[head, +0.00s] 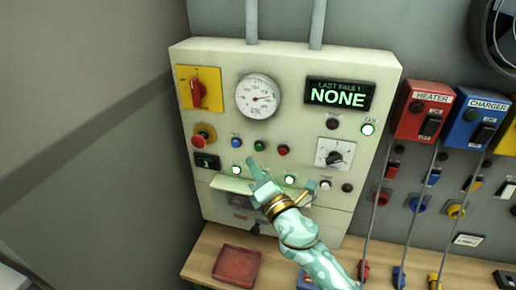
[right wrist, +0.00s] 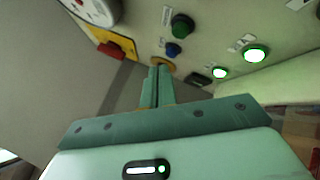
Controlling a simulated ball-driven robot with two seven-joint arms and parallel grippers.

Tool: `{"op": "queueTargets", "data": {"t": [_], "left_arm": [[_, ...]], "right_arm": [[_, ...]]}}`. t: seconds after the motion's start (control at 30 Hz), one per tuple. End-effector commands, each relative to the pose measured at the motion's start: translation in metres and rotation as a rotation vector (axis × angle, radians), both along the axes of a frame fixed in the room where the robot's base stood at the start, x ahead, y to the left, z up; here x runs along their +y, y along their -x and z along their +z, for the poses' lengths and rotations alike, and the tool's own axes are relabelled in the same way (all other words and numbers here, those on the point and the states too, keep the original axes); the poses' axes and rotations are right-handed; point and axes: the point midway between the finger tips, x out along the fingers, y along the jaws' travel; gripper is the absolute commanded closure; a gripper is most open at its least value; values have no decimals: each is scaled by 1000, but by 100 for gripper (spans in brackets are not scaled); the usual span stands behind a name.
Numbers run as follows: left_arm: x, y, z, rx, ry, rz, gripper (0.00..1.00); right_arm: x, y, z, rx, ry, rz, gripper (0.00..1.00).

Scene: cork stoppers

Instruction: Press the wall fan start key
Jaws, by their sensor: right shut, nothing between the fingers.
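The pale control panel (head: 215,80) fills the middle of the head view. Its row holds a blue button (head: 236,143), a green button (head: 259,145) and a red button (head: 283,149). Their labels are too small to read, so I cannot tell which is the fan start key. My right gripper (head: 252,161) is shut and empty, its tips just below the green button in the picture; contact is unclear. The right wrist view shows the green button (right wrist: 182,25) and blue button (right wrist: 173,49) beyond the shut fingers (right wrist: 156,68). My left gripper is out of view.
The panel also has a gauge (head: 258,96), a yellow-backed red switch (head: 198,89), a red mushroom button (head: 204,135) and a display (head: 338,95) reading NONE. HEATER (head: 425,110) and CHARGER (head: 473,118) boxes hang right. A red tray (head: 237,265) lies on the wooden ledge below.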

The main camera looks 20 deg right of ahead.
Motion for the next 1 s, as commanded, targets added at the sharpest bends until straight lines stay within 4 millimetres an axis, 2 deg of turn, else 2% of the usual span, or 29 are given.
{"op": "queueTargets", "data": {"t": [0.23,1.0], "left_arm": [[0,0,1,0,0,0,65],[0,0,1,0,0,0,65]], "right_arm": [[11,15,0,-1,0,1,100],[9,17,-1,5,-11,-8,100]]}}
